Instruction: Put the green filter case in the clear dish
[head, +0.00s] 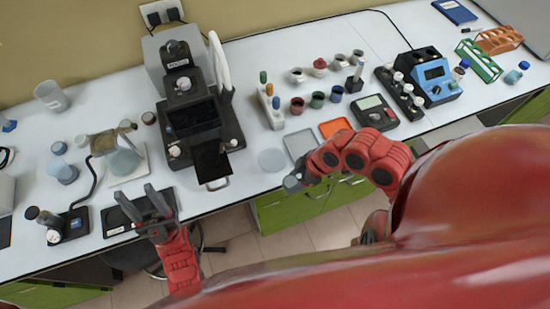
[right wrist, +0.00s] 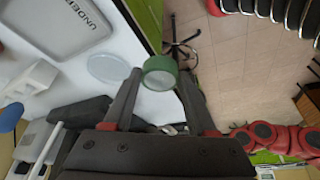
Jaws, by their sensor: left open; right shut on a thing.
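The green filter case (right wrist: 160,66) is a short round green cylinder held between the fingertips of my right gripper (right wrist: 157,84). In the head view the case (head: 291,183) shows small and partly hidden at the table's front edge. The clear dish (head: 272,160) is a flat, pale round dish on the white table, just behind and left of the held case. In the right wrist view the dish (right wrist: 108,67) lies left of the case, apart from it, and looks empty. My left gripper (head: 146,204) is open and empty over a dark flat device.
A grey tray (head: 301,141) and an orange tray (head: 336,128) lie right of the dish. A black instrument (head: 200,125) stands to its left. Several coloured jars and a bottle rack (head: 271,107) stand behind. The table's front edge (head: 245,198) is close.

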